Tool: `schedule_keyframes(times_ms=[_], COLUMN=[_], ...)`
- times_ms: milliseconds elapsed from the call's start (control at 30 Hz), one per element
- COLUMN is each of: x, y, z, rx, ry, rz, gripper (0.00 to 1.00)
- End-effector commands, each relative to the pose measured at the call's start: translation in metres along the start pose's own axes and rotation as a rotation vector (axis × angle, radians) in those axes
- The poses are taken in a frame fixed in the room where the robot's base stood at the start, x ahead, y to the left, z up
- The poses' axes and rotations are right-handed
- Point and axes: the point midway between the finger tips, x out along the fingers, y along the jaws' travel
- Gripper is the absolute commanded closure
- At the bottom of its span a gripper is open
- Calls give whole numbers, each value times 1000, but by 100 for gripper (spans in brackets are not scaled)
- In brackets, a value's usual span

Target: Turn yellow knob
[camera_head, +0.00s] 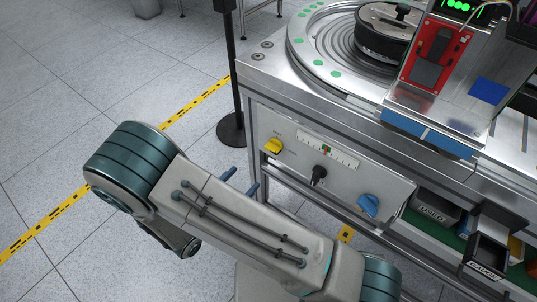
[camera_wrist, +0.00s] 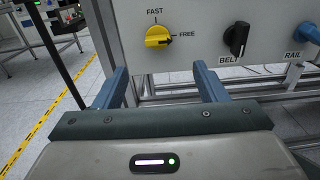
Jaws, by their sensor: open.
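The yellow knob (camera_head: 274,146) is on the left part of the light front panel of the workstation. In the wrist view the yellow knob (camera_wrist: 158,37) sits between the labels FAST, above it, and FREE, to its right. Its dark-marked end points right, toward FREE. My gripper (camera_head: 240,181) is open and empty, left of and below the knob in the head view. In the wrist view my gripper (camera_wrist: 162,74) has its two blue fingers spread wide below the knob, one to each side. The fingers appear apart from the knob.
A black knob (camera_wrist: 238,38) labelled BELT and a blue knob (camera_head: 368,205) labelled RAIL are farther right on the panel. A scale strip (camera_head: 327,149) is above the black knob. A black post (camera_head: 232,128) stands left of the workstation. Bins (camera_head: 433,208) sit at lower right.

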Motion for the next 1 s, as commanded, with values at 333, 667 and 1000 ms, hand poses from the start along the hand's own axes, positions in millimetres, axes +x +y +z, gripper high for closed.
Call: schedule_keyframes(times_ms=[333,667,1000], x=[40,107,134], y=[3,4,5], z=[-3,-3,-2], rx=[-11,-9,-9], ry=[-11,-10,-8], rz=[17,18,19], gripper=[35,35,35])
